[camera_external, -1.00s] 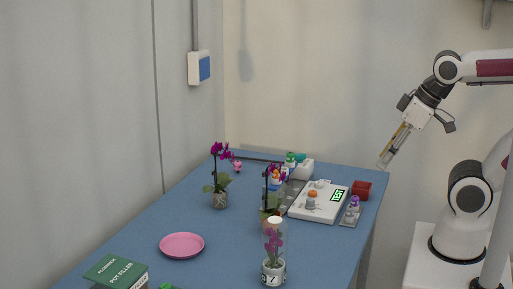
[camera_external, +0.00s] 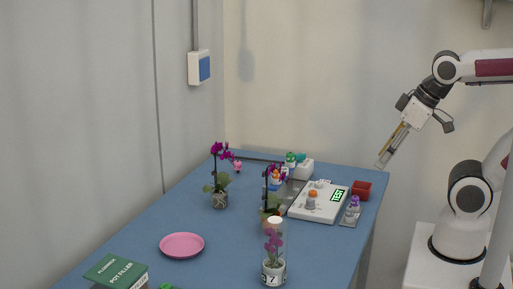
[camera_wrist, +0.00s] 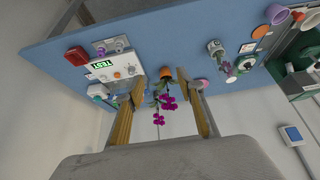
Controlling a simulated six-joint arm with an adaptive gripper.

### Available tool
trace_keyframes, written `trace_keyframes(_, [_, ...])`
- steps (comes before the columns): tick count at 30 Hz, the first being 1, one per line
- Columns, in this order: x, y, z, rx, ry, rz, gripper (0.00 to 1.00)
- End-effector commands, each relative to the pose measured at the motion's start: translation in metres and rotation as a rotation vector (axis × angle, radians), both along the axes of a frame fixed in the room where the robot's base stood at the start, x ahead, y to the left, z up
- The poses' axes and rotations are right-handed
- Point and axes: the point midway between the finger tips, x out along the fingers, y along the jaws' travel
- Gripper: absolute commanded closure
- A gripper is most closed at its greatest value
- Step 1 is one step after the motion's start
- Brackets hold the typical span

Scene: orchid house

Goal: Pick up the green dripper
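I cannot say for sure which thing is the green dripper. One small green object (camera_external: 166,287) is cut off at the bottom edge of the external view, beside the green pot filler box (camera_external: 117,270). Another small green-topped item (camera_external: 290,159) stands at the back of the table, by a white block with a teal top (camera_external: 302,166). My gripper (camera_external: 382,165) hangs in the air beyond the table's right edge, far from both. In the wrist view its two fingers (camera_wrist: 163,83) are apart with nothing held between them.
The blue table (camera_external: 150,220) holds potted orchids (camera_external: 219,199), one under a clear cover (camera_external: 273,270). A pink plate (camera_external: 182,245) lies at left.

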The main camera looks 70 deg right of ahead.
Motion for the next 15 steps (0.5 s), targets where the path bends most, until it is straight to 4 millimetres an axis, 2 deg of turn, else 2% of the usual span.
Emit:
trace_keyframes(5, [0.02,-0.012,-0.001,-0.021,-0.023,-0.028,0.62])
trace_keyframes(15, [0.089,-0.06,-0.007,-0.098,-0.122,-0.106,0.62])
